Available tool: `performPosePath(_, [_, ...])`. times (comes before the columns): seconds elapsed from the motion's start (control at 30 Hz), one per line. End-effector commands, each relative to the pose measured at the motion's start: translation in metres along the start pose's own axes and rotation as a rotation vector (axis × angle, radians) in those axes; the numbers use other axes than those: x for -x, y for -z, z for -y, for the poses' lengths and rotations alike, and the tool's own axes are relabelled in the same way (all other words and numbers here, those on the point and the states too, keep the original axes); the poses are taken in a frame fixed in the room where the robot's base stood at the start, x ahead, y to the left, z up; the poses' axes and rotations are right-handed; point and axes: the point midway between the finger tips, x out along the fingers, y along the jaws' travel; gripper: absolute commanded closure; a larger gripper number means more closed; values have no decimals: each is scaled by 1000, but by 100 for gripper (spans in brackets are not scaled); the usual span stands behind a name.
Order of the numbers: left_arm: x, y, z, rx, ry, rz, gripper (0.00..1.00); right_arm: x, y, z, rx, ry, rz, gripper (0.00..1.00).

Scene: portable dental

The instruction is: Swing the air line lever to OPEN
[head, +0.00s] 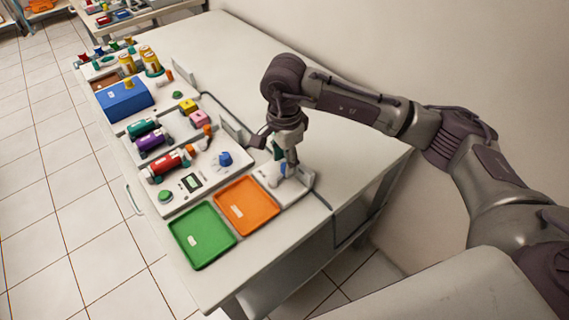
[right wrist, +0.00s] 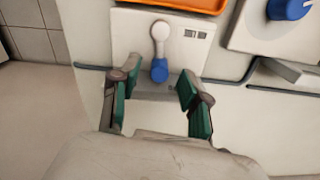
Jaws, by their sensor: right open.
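The air line lever (right wrist: 159,48) shows in the right wrist view as a pale arm with a round pivot and a blue tip, mounted on a white plate (right wrist: 130,40). Its blue tip points toward my right gripper (right wrist: 157,84). The gripper's two green-padded fingers are open, one on each side just short of the blue tip, with no contact visible. Two small dark marks sit right of the pivot, too small to read. In the head view my right gripper (head: 284,160) reaches down over the white plate (head: 298,190) and hides most of the lever. My left gripper is out of view.
An orange tray (head: 247,205) lies beside the lever plate, with a green tray (head: 202,236) beyond it. A panel with a blue knob (head: 225,159) stands nearby. A dark hose (right wrist: 88,67) runs past the plate. The bench (head: 345,155) is bare toward the wall.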

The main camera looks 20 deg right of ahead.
Motion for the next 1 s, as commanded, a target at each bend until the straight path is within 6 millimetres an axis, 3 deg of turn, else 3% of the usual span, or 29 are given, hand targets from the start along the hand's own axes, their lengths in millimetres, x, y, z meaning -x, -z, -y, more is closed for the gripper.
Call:
performPosePath(0.2, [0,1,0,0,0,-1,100,50,0,1,-1,6,0,54])
performPosePath(0.43, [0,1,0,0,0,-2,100,87,0,1,-2,3,0,54])
performPosePath(0.87, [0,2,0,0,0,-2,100,98,0,0,-2,1,0,54])
performPosePath(1.0, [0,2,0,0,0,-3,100,97,1,0,-29,-10,-12,77])
